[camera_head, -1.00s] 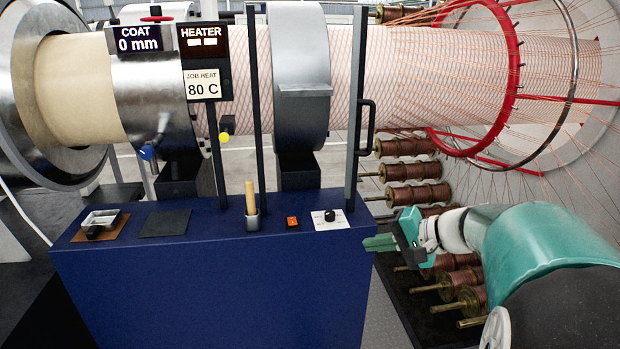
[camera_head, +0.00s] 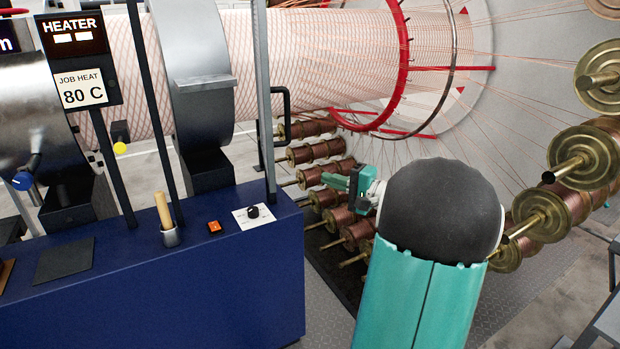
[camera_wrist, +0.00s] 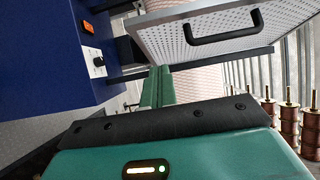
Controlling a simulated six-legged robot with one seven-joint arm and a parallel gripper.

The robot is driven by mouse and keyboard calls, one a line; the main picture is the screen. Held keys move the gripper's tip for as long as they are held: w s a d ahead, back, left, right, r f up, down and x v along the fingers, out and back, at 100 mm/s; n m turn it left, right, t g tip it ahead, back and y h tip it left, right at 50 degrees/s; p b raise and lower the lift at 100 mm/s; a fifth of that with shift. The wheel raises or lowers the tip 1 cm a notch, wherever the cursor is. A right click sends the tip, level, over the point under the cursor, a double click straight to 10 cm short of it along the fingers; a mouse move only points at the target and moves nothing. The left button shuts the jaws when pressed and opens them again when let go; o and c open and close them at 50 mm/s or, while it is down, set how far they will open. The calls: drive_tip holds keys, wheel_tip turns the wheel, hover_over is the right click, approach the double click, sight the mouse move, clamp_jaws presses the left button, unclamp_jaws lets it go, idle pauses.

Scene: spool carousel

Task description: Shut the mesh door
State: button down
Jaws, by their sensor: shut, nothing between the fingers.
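My gripper (camera_head: 338,182) is shut and empty, below and right of the handle. In the wrist view my fingers (camera_wrist: 157,88) are near the panel's lower edge; I cannot tell how far apart they are.
The blue cabinet (camera_head: 190,285) carries an orange switch (camera_head: 215,227), a black knob (camera_head: 253,212) and a wooden-handled tool (camera_head: 163,210). Copper spools (camera_head: 335,200) stand behind my gripper, and more (camera_head: 540,215) line the right. A red ring (camera_head: 401,70) guides threads onto the wrapped tube (camera_head: 330,60).

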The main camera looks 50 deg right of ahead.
drive_tip(key=w+a, duration=0.5)
drive_tip(key=w, duration=0.5)
drive_tip(key=shift+w, duration=0.2)
drive_tip(key=shift+w+a+f, duration=0.1)
drive_tip(key=shift+w+a, duration=0.05)
drive_tip(key=shift+w, duration=0.05)
drive_tip(key=shift+a, duration=0.15)
